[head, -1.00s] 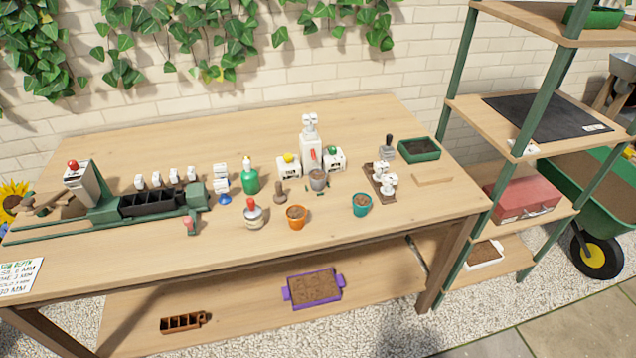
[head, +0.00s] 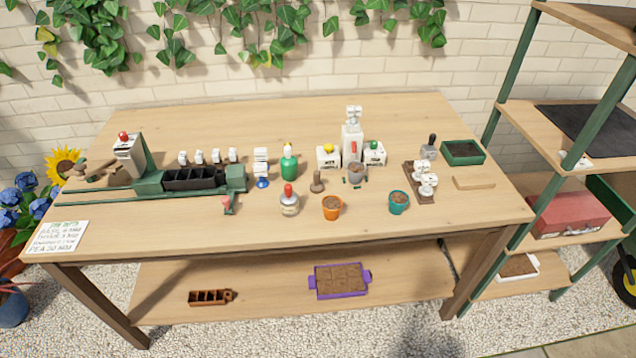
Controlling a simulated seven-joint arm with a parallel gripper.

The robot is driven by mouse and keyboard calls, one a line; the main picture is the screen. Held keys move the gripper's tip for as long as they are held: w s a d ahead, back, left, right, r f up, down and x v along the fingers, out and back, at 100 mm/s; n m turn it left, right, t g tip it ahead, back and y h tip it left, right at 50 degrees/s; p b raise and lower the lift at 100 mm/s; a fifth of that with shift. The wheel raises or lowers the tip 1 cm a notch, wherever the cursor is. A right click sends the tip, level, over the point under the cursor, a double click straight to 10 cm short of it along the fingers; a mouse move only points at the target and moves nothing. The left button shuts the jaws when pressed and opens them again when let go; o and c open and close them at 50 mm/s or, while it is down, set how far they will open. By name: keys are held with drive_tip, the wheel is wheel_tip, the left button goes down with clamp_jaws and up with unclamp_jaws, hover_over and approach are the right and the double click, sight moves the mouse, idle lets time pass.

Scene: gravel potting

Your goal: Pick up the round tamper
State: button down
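A small brown wooden piece with a round base and an upright handle (head: 317,183), which looks like the round tamper, stands on the workbench (head: 190,245) near its middle. It stands between the green bottle (head: 289,167) and the grey pot of soil (head: 356,174), just behind the orange pot (head: 332,208). A grey block with a dark handle (head: 428,149) stands farther right by the green tray (head: 462,152). My gripper is not in view.
A red-capped bottle (head: 290,203) and a teal pot (head: 399,202) stand near the front. White dispensers (head: 352,140) stand behind the grey pot. A green rail with black cells (head: 195,178) lies left. The bench's front left is mostly clear.

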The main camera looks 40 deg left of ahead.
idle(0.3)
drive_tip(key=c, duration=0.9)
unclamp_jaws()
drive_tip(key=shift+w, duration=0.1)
